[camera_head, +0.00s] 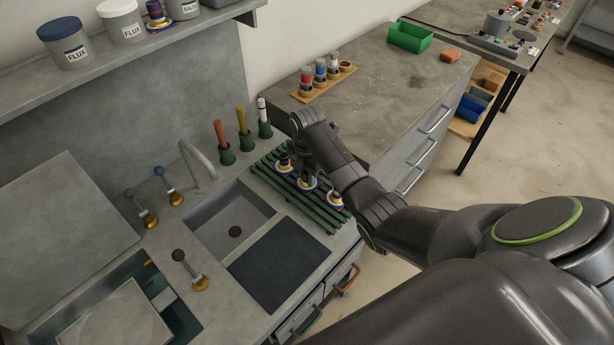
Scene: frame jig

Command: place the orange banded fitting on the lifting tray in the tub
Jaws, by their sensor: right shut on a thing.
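My right gripper (304,166) reaches down over a green slatted rack (328,221) beside the sink. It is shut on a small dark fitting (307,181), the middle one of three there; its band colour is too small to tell. The other fittings stand at the rack's far end (284,167) and near end (335,200), on ringed purple, white and yellow bases. The tub (182,322) is sunk in the counter at lower left, with dark green inside. A pale flat plate (118,322) lies in it, seemingly the lifting tray. My left gripper is out of view.
The sink (210,222) and a dark mat (278,265) lie between rack and tub. A faucet (200,165), knobbed levers (190,270) and upright coloured handles (243,130) stand around. A grey panel (60,235) is at left. A shelf (150,42) overhangs the back.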

